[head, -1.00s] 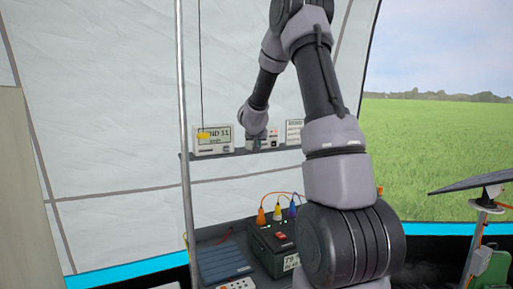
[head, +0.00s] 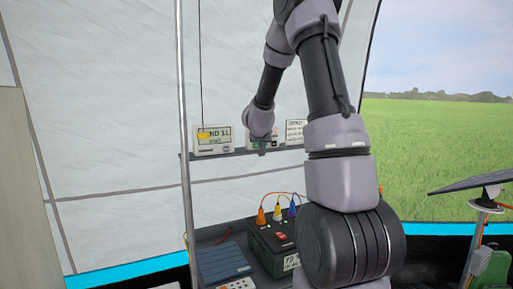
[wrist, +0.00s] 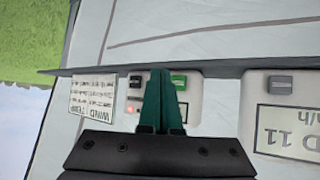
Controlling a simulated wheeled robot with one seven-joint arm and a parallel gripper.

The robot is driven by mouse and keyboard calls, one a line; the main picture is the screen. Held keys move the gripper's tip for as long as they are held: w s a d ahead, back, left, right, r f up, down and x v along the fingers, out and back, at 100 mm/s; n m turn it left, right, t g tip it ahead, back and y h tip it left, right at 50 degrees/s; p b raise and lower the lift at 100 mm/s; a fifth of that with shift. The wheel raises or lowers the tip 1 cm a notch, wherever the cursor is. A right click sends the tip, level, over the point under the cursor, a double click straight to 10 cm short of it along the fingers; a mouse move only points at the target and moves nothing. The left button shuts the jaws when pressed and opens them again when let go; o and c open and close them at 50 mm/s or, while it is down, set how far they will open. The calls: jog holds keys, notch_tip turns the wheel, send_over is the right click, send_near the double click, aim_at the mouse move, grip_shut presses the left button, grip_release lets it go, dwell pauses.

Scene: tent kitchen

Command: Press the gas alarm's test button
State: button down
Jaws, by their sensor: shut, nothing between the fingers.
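A small white box (wrist: 193,112), which I take to be the gas alarm, stands on the shelf between the wind display and a card. In the upside-down wrist view its face shows a black button (wrist: 135,82), a green button (wrist: 179,82) and a lit red lamp (wrist: 130,110). My gripper (wrist: 160,73) is shut and empty, its green fingers in front of the box between the two buttons. I cannot tell whether the tips touch it. In the head view my wrist hides part of the box (head: 276,138).
The wind display (head: 212,141) with a yellow tag stands left on the shelf (head: 235,154); a printed card (head: 295,132) stands right. A pole (head: 184,110) rises at the shelf's left end. Below are a power box (head: 270,245) with plugs and a blue panel (head: 222,262).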

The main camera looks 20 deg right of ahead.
jog(key=shift+s, duration=1.15)
jog(key=shift+r, duration=0.1)
jog(key=s+a+r+n+t+y, duration=0.15)
jog(key=s+a+r+y, duration=0.45)
jog(key=s+a+r, duration=0.7)
jog(key=s+a+g, duration=0.2)
jog(key=s, duration=0.9)
jog(key=s+a+g+y, duration=0.1)
jog(key=s+a, duration=0.1)
jog(key=s, duration=0.8)
jog(key=shift+s+a+f+g, duration=0.15)
jog(key=shift+s+a+g, duration=0.2)
jog(key=shift+s+a, duration=0.05)
jog(key=shift+d, duration=0.1)
